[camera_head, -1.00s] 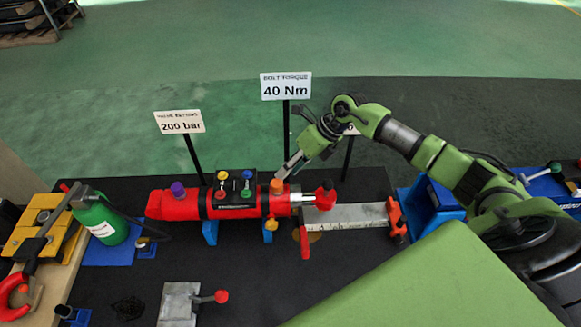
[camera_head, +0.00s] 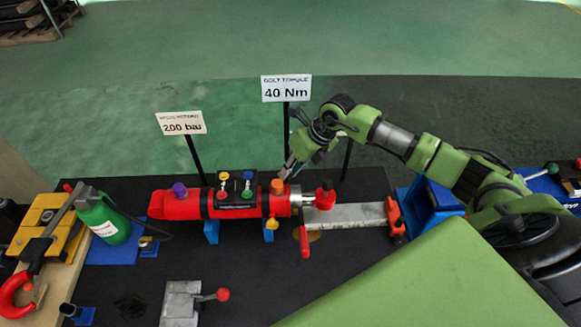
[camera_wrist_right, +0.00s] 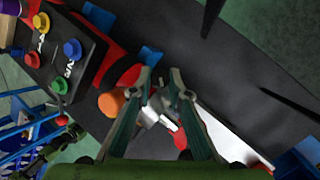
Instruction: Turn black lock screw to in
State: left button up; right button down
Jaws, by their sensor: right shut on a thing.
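A red cylinder (camera_head: 180,205) lies along the bench, with a bare metal end collar (camera_head: 296,197) at its right. My right gripper (camera_head: 287,172) reaches down to the cylinder's right end, just behind and beside an orange knob (camera_head: 277,187). In the right wrist view my gripper (camera_wrist_right: 161,76) has its fingertips close together, with a narrow dark gap between them beside the orange knob (camera_wrist_right: 111,103). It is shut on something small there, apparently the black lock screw. The fingers and dark background hide the screw, so its turn position cannot be told. My left gripper is not in view.
A black block with coloured knobs (camera_head: 233,193) sits on the cylinder. A red knob (camera_head: 325,193) on the rod and a metal rail (camera_head: 347,215) lie right of it. Sign posts (camera_head: 286,130) stand behind. A green bottle (camera_head: 103,221) stands left.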

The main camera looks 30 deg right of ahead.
jog(key=shift+a+r+m+h, duration=0.15)
jog(key=shift+m+h, duration=0.55)
jog(key=shift+m, duration=0.1)
jog(key=shift+w+a+m+h, duration=0.1)
jog(key=shift+m+h, duration=0.5)
jog(key=shift+m, duration=0.1)
jog(key=m+g+h+b, duration=0.1)
jog(key=m+h+b, duration=0.1)
jog(key=m+h, duration=0.1)
jog(key=shift+a+m, duration=0.1)
jog(key=shift+m, duration=0.4)
jog(key=shift+g, duration=0.3)
jog(key=c, duration=1.9)
grip_release()
